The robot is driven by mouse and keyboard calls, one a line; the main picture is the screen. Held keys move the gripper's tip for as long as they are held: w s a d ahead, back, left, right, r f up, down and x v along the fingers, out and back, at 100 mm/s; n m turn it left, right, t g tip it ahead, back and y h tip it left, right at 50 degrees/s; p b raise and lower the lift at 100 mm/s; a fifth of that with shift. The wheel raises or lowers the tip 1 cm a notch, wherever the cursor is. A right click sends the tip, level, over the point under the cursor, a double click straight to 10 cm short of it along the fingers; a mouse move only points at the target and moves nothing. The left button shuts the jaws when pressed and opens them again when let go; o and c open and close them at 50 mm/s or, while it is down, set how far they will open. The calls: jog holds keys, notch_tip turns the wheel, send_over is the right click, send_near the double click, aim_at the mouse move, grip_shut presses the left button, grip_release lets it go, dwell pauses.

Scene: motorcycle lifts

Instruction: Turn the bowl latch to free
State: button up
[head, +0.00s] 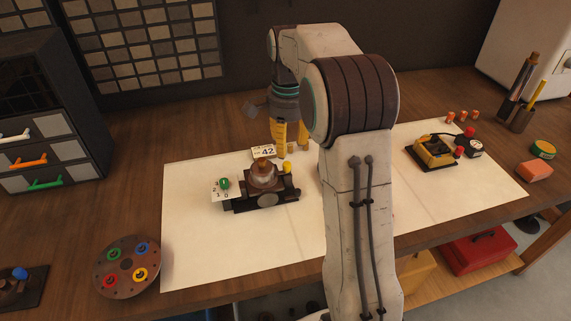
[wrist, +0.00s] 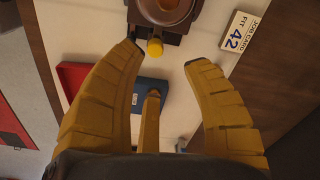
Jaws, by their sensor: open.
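The bowl unit (head: 263,177) is a round copper-brown bowl on a dark base, standing on the white mat. A yellow knob (head: 287,168) is on its right side, and a green knob (head: 224,183) is by a numbered plate at its left. I cannot tell for sure which part is the latch. In the wrist view the bowl (wrist: 165,8) is cut off at the top edge, with the yellow knob (wrist: 155,48) below it. My gripper (wrist: 167,55) is open and empty, its yellow fingers apart, the knob near the left fingertip. In the head view my gripper (head: 291,148) is behind the unit.
A job card (head: 264,152) reading 42 stands behind the unit. A blue object (wrist: 152,92) and a red one (wrist: 78,80) show beyond my fingers. A yellow device (head: 434,151) sits right, a round plate of coloured rings (head: 127,267) front left. My arm hides the mat's middle.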

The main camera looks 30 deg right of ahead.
aim_at(287, 163)
jog(key=shift+s+a+m, duration=0.1)
jog(key=shift+s+m, duration=0.15)
jog(key=shift+m, duration=0.65)
jog(key=shift+f+m, duration=0.25)
jog(key=shift+m, duration=0.05)
jog(key=shift+f, duration=3.45)
grip_shut()
